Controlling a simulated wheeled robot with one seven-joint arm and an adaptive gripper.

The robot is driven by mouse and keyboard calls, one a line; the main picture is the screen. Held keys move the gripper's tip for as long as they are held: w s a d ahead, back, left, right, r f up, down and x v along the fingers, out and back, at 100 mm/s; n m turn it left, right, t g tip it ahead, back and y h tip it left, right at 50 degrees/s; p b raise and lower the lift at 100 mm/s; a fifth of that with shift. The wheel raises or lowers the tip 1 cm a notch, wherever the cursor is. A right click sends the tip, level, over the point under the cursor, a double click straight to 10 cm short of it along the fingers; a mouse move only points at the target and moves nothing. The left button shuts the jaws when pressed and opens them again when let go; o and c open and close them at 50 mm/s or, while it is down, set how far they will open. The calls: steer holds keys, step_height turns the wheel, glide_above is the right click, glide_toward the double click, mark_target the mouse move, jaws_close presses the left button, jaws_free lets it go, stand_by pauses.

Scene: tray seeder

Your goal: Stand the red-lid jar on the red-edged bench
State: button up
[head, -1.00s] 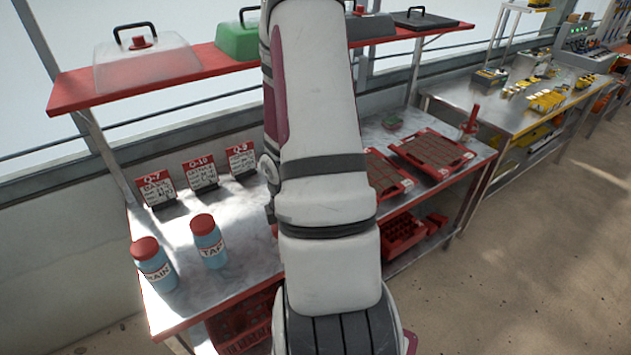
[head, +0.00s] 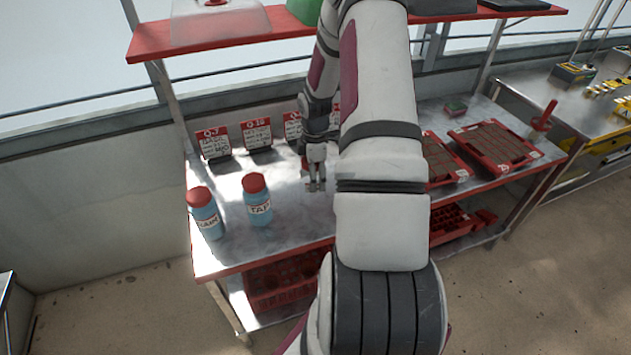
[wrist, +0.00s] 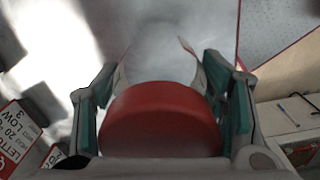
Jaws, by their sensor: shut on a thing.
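A red lid (wrist: 160,122) fills the space between the two fingers of my gripper (wrist: 162,105) in the wrist view. My gripper is shut on this red-lid jar; the jar's body is mostly hidden below the lid. In the head view my gripper (head: 316,185) is over the middle of the red-edged bench (head: 290,228), in front of the seed cards. The held jar is hard to make out there, and I cannot tell whether it touches the bench top.
Two blue jars with red lids, one left (head: 204,212) and one labelled TAP (head: 258,200), stand on the bench's left part. Several cards (head: 214,143) stand behind. Red soil trays (head: 495,148) lie to the right. A red shelf (head: 240,32) hangs above.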

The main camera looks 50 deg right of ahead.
steer(key=shift+f, duration=1.4)
steer(key=shift+f, duration=0.2)
steer(key=o, duration=1.4)
steer(key=shift+o, duration=0.2)
steer(key=shift+r, duration=0.1)
